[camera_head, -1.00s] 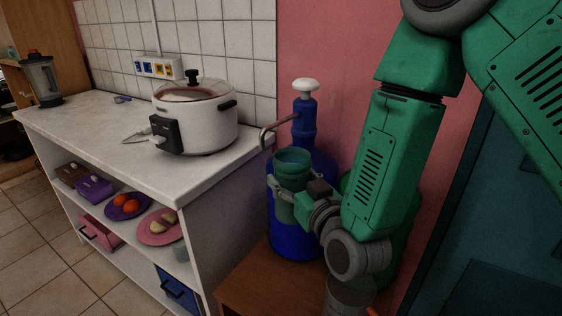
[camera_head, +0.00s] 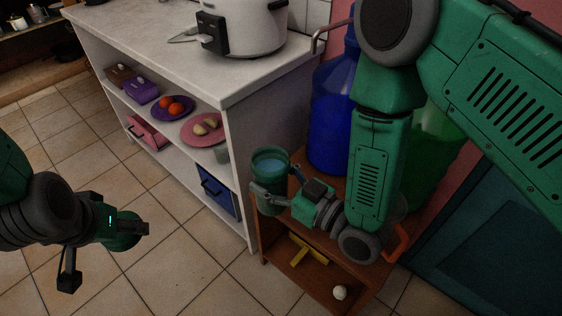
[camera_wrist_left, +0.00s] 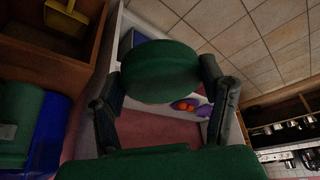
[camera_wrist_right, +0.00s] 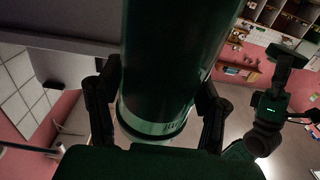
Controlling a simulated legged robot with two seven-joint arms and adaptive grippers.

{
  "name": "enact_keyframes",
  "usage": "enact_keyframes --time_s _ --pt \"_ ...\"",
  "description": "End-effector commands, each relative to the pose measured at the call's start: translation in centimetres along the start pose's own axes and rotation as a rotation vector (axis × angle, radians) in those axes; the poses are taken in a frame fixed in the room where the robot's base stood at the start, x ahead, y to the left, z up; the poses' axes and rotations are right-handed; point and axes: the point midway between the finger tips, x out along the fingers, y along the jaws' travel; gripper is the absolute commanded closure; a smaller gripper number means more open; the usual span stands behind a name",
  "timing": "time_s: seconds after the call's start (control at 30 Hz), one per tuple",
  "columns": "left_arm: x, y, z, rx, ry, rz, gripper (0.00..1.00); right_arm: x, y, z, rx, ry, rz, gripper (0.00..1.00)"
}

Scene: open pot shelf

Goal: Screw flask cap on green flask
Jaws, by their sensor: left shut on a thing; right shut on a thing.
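The green flask (camera_head: 268,172) is upright in the head view, with its open mouth facing up and pale blue liquid visible inside. My right gripper (camera_head: 271,194) is shut on its side and holds it near the wooden stand. In the right wrist view the flask body (camera_wrist_right: 170,60) fills the space between the fingers. The round dark green flask cap (camera_wrist_left: 160,70) is in the left wrist view. My left gripper (camera_head: 112,245) is shut on it, out over the tiled floor and well left of the flask. The cap is apart from the flask; its underside is hidden.
A white shelf counter (camera_head: 180,40) with plates and a cooker (camera_head: 238,25) stands behind. Large blue (camera_head: 330,115) and green (camera_head: 430,160) bottles stand on the brown wooden stand (camera_head: 310,250). Open tiled floor lies between my two grippers.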

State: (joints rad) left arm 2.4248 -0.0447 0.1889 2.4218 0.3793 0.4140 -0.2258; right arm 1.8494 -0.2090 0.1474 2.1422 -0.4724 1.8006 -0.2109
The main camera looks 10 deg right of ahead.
Motion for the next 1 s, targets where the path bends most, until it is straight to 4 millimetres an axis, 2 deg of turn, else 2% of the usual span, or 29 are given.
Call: enact_keyframes --time_s 0.3,0.43,0.57,0.67,0.8,1.0 --pt "0.0 0.1 0.0 0.004 0.0 0.002 0.51 0.0 0.0 0.0 0.0 -0.001 0.0 0.92" --pt "0.1 1.4 -0.4 0.057 0.001 0.024 0.51 0.0 0.0 0.0 -0.001 -0.001 0.001 0.92" --pt "0.0 5.0 -1.1 0.208 0.003 0.086 0.51 0.0 0.0 0.0 -0.001 0.0 0.001 0.92" --pt "-0.6 8.7 -1.8 0.387 0.005 0.161 0.51 0.0 0.0 0.0 -0.001 0.0 0.001 0.92" --pt "-2.3 13.6 -2.5 0.672 0.005 0.28 0.51 0.0 0.0 0.0 -0.001 0.0 0.001 0.92" --pt "-5.4 18.1 -3.5 1.05 0.006 0.437 0.51 0.0 0.1 0.0 -0.001 0.0 0.001 0.92"
